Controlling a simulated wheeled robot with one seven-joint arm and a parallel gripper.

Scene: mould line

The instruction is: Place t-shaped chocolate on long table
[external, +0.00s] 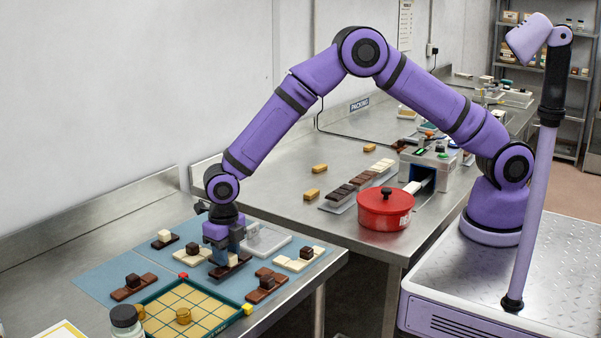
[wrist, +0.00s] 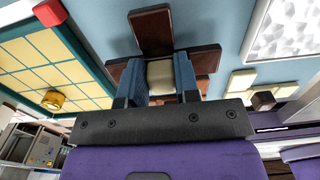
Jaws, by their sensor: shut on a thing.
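My gripper (external: 229,258) points down over the blue mat on the near table. It is shut on the cream knob (wrist: 160,78) of a dark brown chocolate (external: 226,269). In the wrist view, brown arms of this chocolate (wrist: 151,32) spread out around the knob, and the fingers hide part of it, so its full outline is unclear. I cannot tell whether it rests on the mat or is just above it. The long steel table (external: 272,196) stands behind the near table, under a packing sign.
Other dark and white chocolates with knobs lie around my gripper, including a brown one (external: 128,291) and a white one (external: 293,263). A green-rimmed grid board (external: 212,326) is in front. The long table holds a red pot (external: 386,211) and chocolate bars; its near-left part is clear.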

